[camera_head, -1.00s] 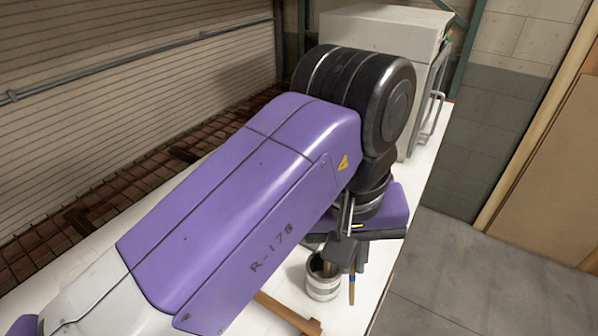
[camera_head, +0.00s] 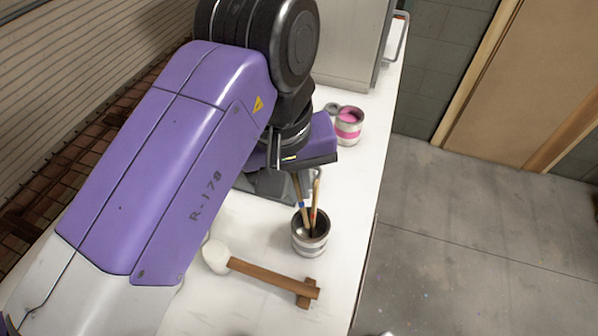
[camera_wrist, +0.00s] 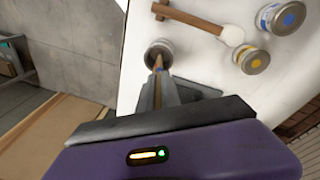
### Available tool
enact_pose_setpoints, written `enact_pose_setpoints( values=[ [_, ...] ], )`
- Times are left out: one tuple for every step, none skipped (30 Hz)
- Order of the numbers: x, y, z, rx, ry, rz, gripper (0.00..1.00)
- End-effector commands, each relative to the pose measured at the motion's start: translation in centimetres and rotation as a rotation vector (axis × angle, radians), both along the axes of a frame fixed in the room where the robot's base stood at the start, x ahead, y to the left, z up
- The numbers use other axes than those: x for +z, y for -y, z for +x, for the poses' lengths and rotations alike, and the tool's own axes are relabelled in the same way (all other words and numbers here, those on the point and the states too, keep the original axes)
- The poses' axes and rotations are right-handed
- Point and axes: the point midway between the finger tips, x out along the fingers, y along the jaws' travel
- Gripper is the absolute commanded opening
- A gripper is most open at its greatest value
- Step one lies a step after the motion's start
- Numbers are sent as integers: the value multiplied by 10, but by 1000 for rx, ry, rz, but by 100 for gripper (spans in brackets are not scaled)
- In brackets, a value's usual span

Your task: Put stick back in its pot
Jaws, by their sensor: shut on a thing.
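The pot (camera_head: 311,246) is a grey metal can standing upright on the white table, with a dark opening. A wooden stick (camera_head: 298,188) with a blue band reaches from my gripper (camera_head: 284,178) down into the pot's mouth. A second wooden stick (camera_head: 316,196) stands in the pot beside it. In the wrist view, my gripper (camera_wrist: 158,84) is shut on the stick (camera_wrist: 158,63), just above the pot (camera_wrist: 159,46). The fingertips are partly hidden by the wrist in the head view. I cannot tell whether the held stick touches the bottom.
A mallet (camera_head: 262,272) with a white head lies near the pot. A pink paint can (camera_head: 348,126) stands behind, by a grey cabinet (camera_head: 350,45). The table's right edge is near the pot.

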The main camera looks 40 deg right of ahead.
Motion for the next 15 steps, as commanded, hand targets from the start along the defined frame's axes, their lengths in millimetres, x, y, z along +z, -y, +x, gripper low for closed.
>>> enact_pose_setpoints(
  values=[
    [-4, -1, 0, 1, -1, -1, 0],
    [-6, -2, 0, 1, -1, -1, 0],
    [-9, -2, 0, 1, -1, -1, 0],
    [-11, -3, 0, 1, -1, -1, 0],
    [-13, -3, -1, 1, -1, -1, 0],
    [-16, -4, -1, 2, -1, -1, 0],
    [-18, -5, -1, 2, -1, -1, 0],
    [-20, -4, -1, 1, -1, -1, 0],
    [-23, -4, -1, 1, -1, -1, 0],
    [-25, -3, -1, 1, -1, 0, 0],
    [-27, -3, 0, 1, -1, 0, 0],
    [-30, -3, 0, 0, -1, 0, 0],
    [-32, -2, 0, 0, -1, 0, 0],
    [-34, -2, 0, 0, -1, -1, 0],
    [-37, -1, 0, 0, 0, -1, 0]
  ],
)
